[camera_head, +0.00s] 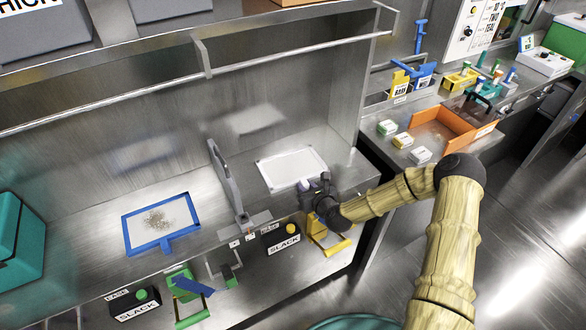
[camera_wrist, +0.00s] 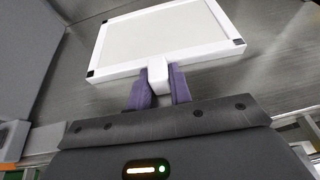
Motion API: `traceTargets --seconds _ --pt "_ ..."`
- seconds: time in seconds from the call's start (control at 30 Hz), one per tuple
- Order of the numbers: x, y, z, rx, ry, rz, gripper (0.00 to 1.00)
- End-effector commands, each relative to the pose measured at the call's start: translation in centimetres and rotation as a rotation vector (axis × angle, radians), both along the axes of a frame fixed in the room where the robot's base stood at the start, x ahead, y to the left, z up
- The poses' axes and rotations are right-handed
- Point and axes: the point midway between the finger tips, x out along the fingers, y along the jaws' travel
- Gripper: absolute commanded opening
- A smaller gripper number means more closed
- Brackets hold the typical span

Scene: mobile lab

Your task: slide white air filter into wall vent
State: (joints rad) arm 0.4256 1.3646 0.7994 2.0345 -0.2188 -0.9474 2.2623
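The white air filter (camera_head: 292,168) is a flat white-framed panel over the right part of the steel bench. In the wrist view the filter (camera_wrist: 165,40) has dark corner marks and a short white tab on its near side. My gripper (camera_head: 314,186) is at the filter's near right edge. In the wrist view its purple fingers (camera_wrist: 158,88) stand on both sides of the tab, shut on it. The filter looks roughly level; whether it touches the bench is unclear. I cannot make out a wall vent in either view.
A blue-framed panel with grey debris (camera_head: 160,222) lies on the bench at left. A grey upright divider (camera_head: 229,185) stands between the two panels. A rail (camera_head: 120,92) crosses the steel back wall. An orange tray (camera_head: 450,133) and small boxes sit on the right bench.

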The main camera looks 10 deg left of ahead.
Motion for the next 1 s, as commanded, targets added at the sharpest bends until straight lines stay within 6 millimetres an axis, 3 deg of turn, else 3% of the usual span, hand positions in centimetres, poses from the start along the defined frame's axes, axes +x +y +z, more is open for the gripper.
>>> traceTargets --seconds 0.03,0.1,0.47,1.0 --pt "0.0 0.0 0.0 0.000 0.000 0.000 0.10" --pt "0.0 0.0 0.0 0.000 0.000 0.000 0.00" --pt "0.1 0.0 0.6 0.001 -0.002 -0.001 0.00" --pt "0.1 -0.1 9.4 0.000 -0.002 -0.001 0.00"
